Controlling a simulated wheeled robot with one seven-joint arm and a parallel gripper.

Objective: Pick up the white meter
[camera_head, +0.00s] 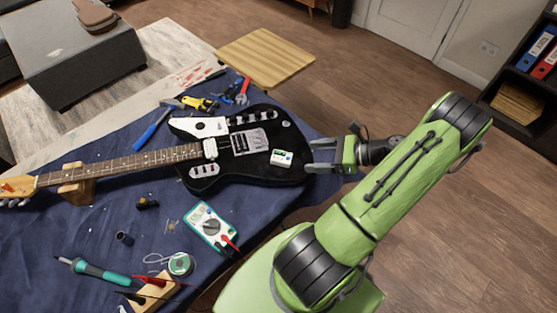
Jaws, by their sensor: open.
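A small white box-shaped meter with a dark greenish display (281,158) lies on the lower right of the black electric guitar's body (262,176). A larger white multimeter with a teal rim, a round dial and a red probe plug (208,224) lies on the blue cloth in front of the guitar. My gripper (310,157) is open and empty at the guitar's right end. Its fingers point left toward the small white meter, with a short gap between them. The multimeter is farther off, to the lower left of my gripper.
The guitar neck rests on a wooden block (77,188). Blue-handled and red-handled tools (150,133) lie behind the guitar. A soldering iron (93,271), a solder spool (180,264) and a wooden block with probes (154,290) lie at the front left of the blue cloth (125,215).

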